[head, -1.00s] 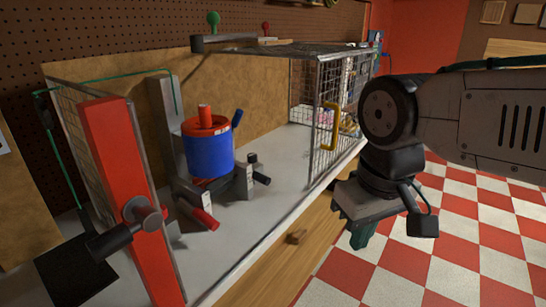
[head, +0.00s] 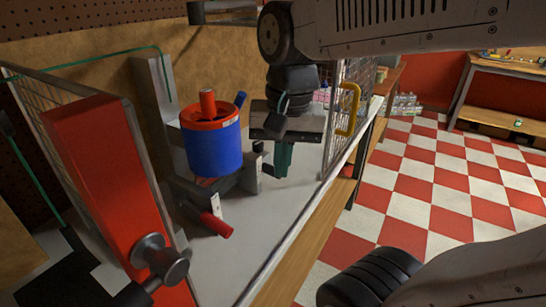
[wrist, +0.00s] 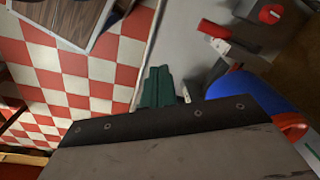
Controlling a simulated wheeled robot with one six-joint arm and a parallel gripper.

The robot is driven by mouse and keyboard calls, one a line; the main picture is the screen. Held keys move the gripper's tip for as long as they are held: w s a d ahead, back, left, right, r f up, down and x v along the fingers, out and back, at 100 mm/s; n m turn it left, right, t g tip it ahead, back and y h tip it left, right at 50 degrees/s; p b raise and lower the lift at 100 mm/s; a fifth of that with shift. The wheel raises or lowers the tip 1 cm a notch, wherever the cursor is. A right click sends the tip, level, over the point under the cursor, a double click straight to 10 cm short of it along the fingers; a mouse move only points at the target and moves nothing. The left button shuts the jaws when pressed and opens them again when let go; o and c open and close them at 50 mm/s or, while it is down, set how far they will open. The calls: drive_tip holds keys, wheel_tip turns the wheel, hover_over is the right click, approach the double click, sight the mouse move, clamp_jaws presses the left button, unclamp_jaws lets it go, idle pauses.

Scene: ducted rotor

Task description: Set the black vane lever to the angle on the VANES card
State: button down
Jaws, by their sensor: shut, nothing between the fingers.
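My gripper (head: 283,160) is shut and empty, with its teal fingers pointing down over the grey bench, just right of the blue drum's base. The fingers also show in the wrist view (wrist: 157,87). The black lever (head: 267,170) is close to the left of the fingers and mostly hidden by them; I cannot tell its angle or whether they touch. A small pale plate (head: 253,172) stands beside it. No writing on a VANES card can be read.
The blue drum (head: 213,153) with a red top stands left of my gripper, with a red-ended handle (head: 216,225) in front. A red post (head: 115,190) stands at the left. A mesh door with a yellow handle (head: 348,108) is close on the right. The checkered floor is clear.

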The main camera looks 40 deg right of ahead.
drive_tip(key=w+d+r+m, duration=0.2)
drive_tip(key=w+d+m, duration=0.3)
drive_tip(key=w+m, duration=0.45)
drive_tip(key=m+y, duration=0.2)
drive_tip(key=m, duration=1.3)
hover_over(267, 169)
drive_tip(key=s+d, duration=0.2)
drive_tip(key=d, duration=0.4)
drive_tip(key=x, duration=0.2)
drive_tip(key=shift+g, duration=0.4)
drive_tip(key=x, duration=1.2)
drive_tip(key=shift+s+a+f, duration=0.1)
drive_tip(key=shift+a+f, duration=0.05)
drive_tip(key=shift+f, duration=0.2)
drive_tip(key=shift+s+f, duration=0.1)
drive_tip(key=shift+f, duration=0.7)
